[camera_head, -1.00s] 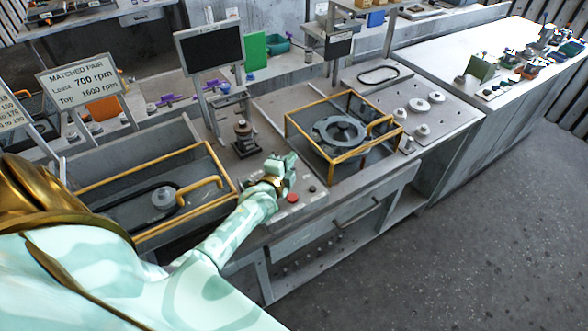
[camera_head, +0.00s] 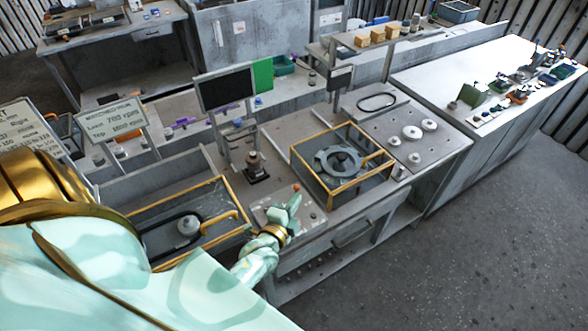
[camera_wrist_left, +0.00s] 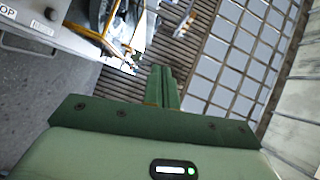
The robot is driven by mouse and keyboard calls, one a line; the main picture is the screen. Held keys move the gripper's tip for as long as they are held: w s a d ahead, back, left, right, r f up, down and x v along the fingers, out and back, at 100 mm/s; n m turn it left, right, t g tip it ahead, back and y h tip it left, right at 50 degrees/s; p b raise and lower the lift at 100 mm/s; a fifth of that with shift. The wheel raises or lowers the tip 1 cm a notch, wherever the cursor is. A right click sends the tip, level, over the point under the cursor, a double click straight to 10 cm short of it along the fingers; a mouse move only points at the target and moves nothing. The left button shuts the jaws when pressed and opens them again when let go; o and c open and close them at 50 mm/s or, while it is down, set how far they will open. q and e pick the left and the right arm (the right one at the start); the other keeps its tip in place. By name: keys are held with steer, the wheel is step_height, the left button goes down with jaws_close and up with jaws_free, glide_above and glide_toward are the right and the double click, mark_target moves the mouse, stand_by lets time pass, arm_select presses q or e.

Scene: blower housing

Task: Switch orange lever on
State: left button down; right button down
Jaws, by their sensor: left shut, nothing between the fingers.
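Orange-yellow bar handles show on the left guard frame (camera_head: 218,217) and on the right guard frame (camera_head: 322,200). My left gripper (camera_head: 294,204) is shut and empty, over the front edge of the bench beside a light control panel (camera_head: 265,212). It hides part of that panel. In the left wrist view, the closed green fingers (camera_wrist_left: 164,87) point past the bench, with a dark round button (camera_wrist_left: 50,14) at the upper left. My right gripper is out of view.
A dark monitor (camera_head: 226,90) stands behind the panel, with a dark metal post (camera_head: 255,168) below it. A grey ring-shaped part (camera_head: 338,160) lies inside the right guard frame. Sign boards (camera_head: 113,120) stand at the left. Open floor (camera_head: 480,220) is at the right.

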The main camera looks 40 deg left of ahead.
arm_select(q)
steer(key=shift+s+d+r, duration=0.3)
steer(key=shift+s+d, duration=0.05)
steer(key=shift+s, duration=0.2)
steer(key=w+d+f+n+t+h+b, duration=0.2)
steer(key=w+d+f+n+t+b, duration=0.25)
steer(key=b, duration=1.35)
steer(key=s+a+f+n+g+y+b, duration=0.2)
steer(key=f+n+g+y, duration=0.1)
steer(key=n, duration=0.5)
steer(key=s+a+f+n+g+y+b, duration=0.1)
steer(key=f+n+g+y, duration=0.3)
steer(key=n, duration=0.5)
steer(key=shift+s+a+f+y+b, duration=0.35)
steer(key=shift+s+a+f+y, duration=0.2)
steer(key=shift+s+f, duration=0.3)
